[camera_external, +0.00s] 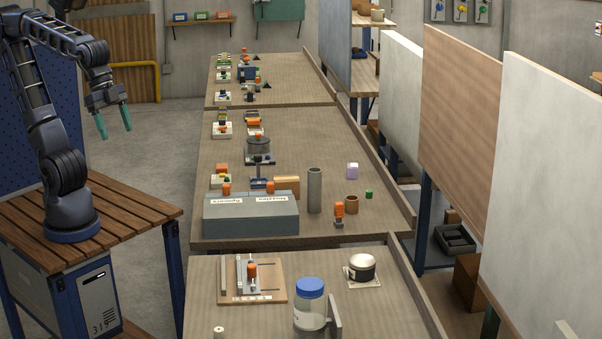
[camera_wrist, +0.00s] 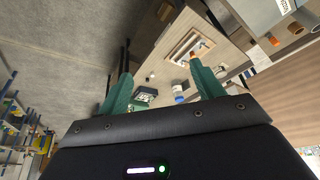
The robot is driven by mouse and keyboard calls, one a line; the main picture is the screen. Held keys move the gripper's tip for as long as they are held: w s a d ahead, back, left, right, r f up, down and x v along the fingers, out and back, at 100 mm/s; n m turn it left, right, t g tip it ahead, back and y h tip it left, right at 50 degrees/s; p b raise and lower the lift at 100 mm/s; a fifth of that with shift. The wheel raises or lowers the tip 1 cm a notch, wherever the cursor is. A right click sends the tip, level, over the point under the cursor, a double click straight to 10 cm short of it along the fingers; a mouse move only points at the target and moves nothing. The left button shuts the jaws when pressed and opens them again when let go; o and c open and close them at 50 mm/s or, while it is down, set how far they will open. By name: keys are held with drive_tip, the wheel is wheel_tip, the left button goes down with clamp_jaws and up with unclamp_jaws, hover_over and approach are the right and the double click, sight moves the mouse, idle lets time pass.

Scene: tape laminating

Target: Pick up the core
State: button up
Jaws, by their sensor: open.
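My gripper (camera_external: 115,131) is open and empty, raised at the left over the gap between my base and the workbenches. Its two green fingers are spread apart in the wrist view (camera_wrist: 161,72). No part is labelled as the core. A short brown hollow cylinder (camera_external: 352,204), which could be it, stands upright on the middle bench to the right of an orange-topped tool. A tall grey cylinder (camera_external: 314,190) stands to its left. A small pale cylinder (camera_external: 218,332) shows at the front bench's near left edge. My gripper is far from all of these.
A grey bin box (camera_external: 250,219) stands at the middle bench's front. The front bench holds a fixture board (camera_external: 230,293), a blue-lidded jar (camera_external: 311,306) and a black-and-white round item (camera_external: 362,268). A raised ledge (camera_external: 375,170) runs along the benches' right side. The middle bench's center is mostly clear.

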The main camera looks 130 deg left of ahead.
drive_tip(key=w+a, duration=1.8)
drive_tip(key=w, duration=0.5)
drive_tip(key=n, duration=0.2)
hover_over(352, 197)
drive_tip(key=s, duration=0.3)
wheel_tip(352, 197, down, 26)
drive_tip(key=x, duration=0.5)
drive_tip(key=shift+d+f, duration=0.2)
drive_tip(key=shift+d, duration=0.15)
drive_tip(key=shift+s+x, duration=0.15)
drive_tip(key=shift+x, duration=1.15)
drive_tip(key=shift+s+x, duration=0.15)
drive_tip(key=shift+x, duration=1.1)
drive_tip(key=shift+a, duration=0.1)
drive_tip(key=c, duration=1.1)
